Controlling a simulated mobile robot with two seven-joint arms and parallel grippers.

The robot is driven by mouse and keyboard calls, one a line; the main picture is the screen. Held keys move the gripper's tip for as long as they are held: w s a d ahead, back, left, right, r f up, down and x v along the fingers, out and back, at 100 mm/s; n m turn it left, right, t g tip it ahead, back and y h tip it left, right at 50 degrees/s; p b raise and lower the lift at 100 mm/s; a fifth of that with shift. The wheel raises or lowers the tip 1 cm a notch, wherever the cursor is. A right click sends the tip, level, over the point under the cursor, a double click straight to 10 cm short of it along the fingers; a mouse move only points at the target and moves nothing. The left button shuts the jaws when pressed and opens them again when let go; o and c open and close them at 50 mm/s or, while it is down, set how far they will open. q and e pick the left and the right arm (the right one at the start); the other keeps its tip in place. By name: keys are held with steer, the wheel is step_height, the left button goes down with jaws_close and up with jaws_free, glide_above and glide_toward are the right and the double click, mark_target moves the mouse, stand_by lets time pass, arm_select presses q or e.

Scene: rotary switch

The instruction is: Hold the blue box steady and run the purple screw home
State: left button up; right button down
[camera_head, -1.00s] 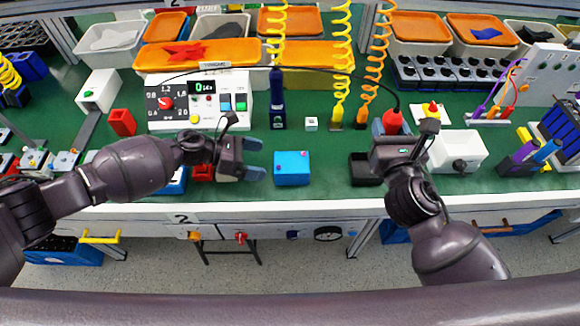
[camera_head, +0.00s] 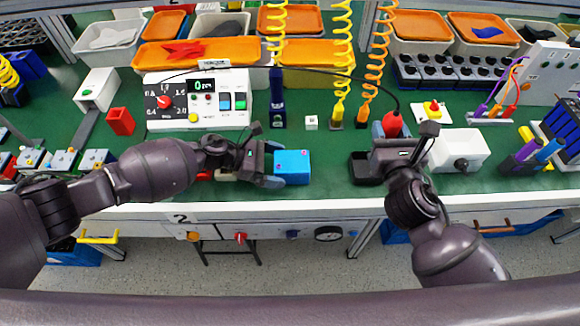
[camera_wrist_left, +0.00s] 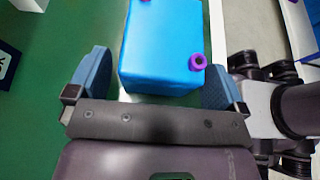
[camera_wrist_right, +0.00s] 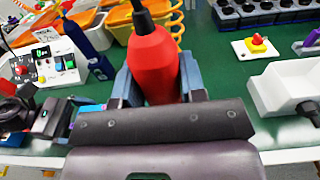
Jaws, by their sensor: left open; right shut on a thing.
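The blue box (camera_head: 293,167) sits on the green bench near its front edge. My left gripper (camera_head: 272,164) is open, with its fingers on either side of the box's left end. In the left wrist view the blue box (camera_wrist_left: 160,50) lies between the finger lines, with a gap visible on the left. A purple screw (camera_wrist_left: 197,62) shows at one corner of its top; another purple piece is cut by the frame's top edge. My right gripper (camera_head: 390,132) is shut on a red corded tool (camera_wrist_right: 155,62), right of the box. The tool's tip is hidden.
A black open box (camera_head: 361,168) stands between the blue box and my right arm. A white box with a black knob (camera_head: 460,165) is at the right. A control panel (camera_head: 199,100) with a display stands behind my left arm. Coiled hoses hang behind.

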arm_select(q)
steer(key=shift+x, duration=0.85)
steer(key=c, duration=0.9)
steer(key=o, duration=0.9)
steer(key=shift+o, duration=0.2)
steer(key=c, duration=0.9)
steer(key=shift+c, duration=0.2)
steer(key=c, duration=0.3)
steer(key=shift+c, duration=0.2)
